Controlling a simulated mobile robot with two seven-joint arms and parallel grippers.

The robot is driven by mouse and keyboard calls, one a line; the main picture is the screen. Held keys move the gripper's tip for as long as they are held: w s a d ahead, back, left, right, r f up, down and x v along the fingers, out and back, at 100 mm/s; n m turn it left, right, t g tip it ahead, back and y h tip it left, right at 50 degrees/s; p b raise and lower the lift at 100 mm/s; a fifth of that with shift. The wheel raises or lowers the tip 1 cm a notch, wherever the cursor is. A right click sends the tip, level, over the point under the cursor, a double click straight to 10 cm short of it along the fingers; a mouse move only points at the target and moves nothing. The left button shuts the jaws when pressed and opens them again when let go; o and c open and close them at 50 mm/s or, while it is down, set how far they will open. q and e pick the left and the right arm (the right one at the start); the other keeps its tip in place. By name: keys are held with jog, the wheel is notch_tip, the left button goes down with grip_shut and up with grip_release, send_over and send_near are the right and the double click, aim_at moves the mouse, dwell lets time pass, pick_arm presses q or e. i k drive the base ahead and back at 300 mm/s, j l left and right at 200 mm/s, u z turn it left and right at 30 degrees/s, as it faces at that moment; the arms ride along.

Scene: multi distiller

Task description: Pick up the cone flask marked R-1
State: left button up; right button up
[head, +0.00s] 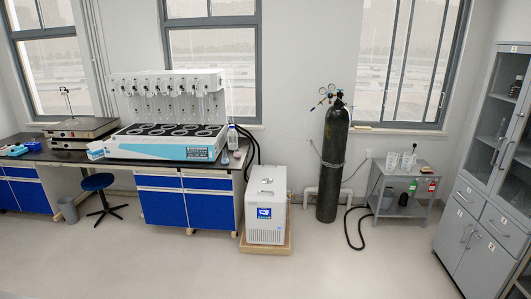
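No cone flask marked R-1 can be made out; any such label is too small to read. Small clear vessels (408,162) stand on top of the grey cart (405,172) at the right, but I cannot tell whether they are cone flasks. A clear bottle (232,138) stands at the right end of the lab bench (232,166), beside the multi-position distiller (165,148). Neither of my grippers can be seen in the head view.
A white chiller (266,205) stands on the floor right of the bench. A tall dark gas cylinder (333,165) stands by the wall, with a black hose (350,236) on the floor. A grey cabinet (475,238) is at far right, a blue stool (98,182) at left. The front floor is clear.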

aim_at(225, 159)
jog(key=i+u, duration=0.2)
jog(key=i, duration=1.85)
jog(key=i+z, duration=0.1)
jog(key=i, duration=2.05)
jog(key=i+u, duration=0.8)
jog(key=i, duration=0.15)
jog(key=i+l+u, duration=0.6)
jog(key=i+u, duration=0.15)
jog(key=i, duration=0.1)
